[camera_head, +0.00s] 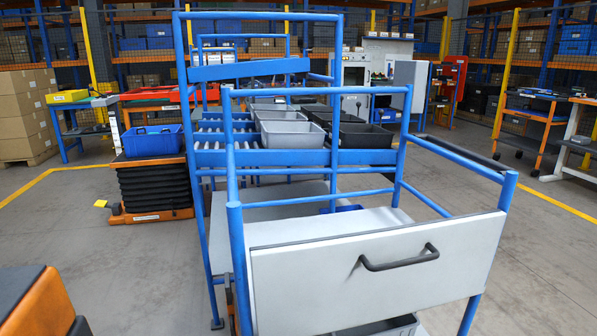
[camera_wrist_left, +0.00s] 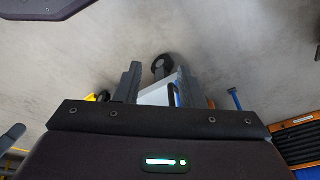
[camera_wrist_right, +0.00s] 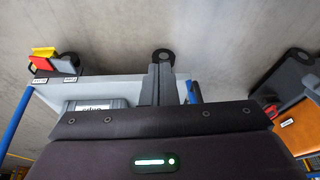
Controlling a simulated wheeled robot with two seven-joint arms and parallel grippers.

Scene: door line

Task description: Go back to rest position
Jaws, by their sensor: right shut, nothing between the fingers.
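My left gripper (camera_wrist_left: 160,85) shows in the left wrist view with its two dark fingers apart. Behind the gap a white and blue thing and a dark round part show against the grey floor, and nothing is clearly held. My right gripper (camera_wrist_right: 158,82) shows in the right wrist view with its fingers together and nothing between them. A pale panel and a grey box (camera_wrist_right: 95,104) lie beyond it to the left. Neither gripper shows in the head view.
A blue-framed cart with a white front panel (camera_head: 380,275) and black handle (camera_head: 399,259) stands close ahead. Grey bins (camera_head: 292,134) sit on rollers behind it. An orange-based lift (camera_head: 155,190) carries a blue crate (camera_head: 152,140) at left. The floor at right is fairly open.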

